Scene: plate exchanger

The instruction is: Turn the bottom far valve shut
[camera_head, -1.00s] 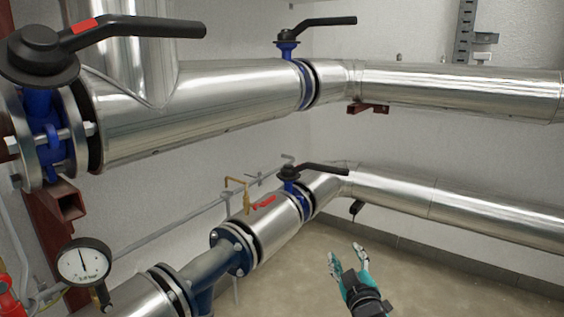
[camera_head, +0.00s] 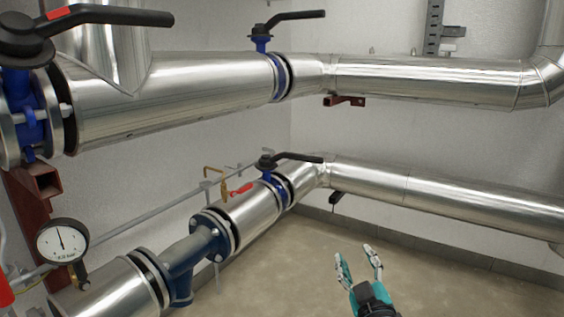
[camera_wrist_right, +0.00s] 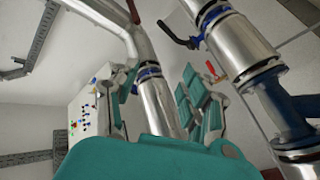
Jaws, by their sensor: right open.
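The bottom far valve has a black lever handle (camera_head: 296,158) on a blue valve body (camera_head: 276,185) in the lower silver pipe. Its lever points right, roughly toward the corner bend. My right gripper (camera_head: 360,256) is open and empty, low over the floor, below and to the right of the valve and apart from it. In the right wrist view the open fingers (camera_wrist_right: 160,95) show with a silver pipe behind them, and a black lever (camera_wrist_right: 182,36) shows at the top. My left gripper is not in view.
An upper silver pipe (camera_head: 180,92) carries two more black-levered valves, at far left (camera_head: 85,22) and at centre (camera_head: 290,18). A small red-handled tap (camera_head: 240,189) is just left of the bottom far valve. A pressure gauge (camera_head: 62,241) is at lower left. The floor (camera_head: 300,270) is clear.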

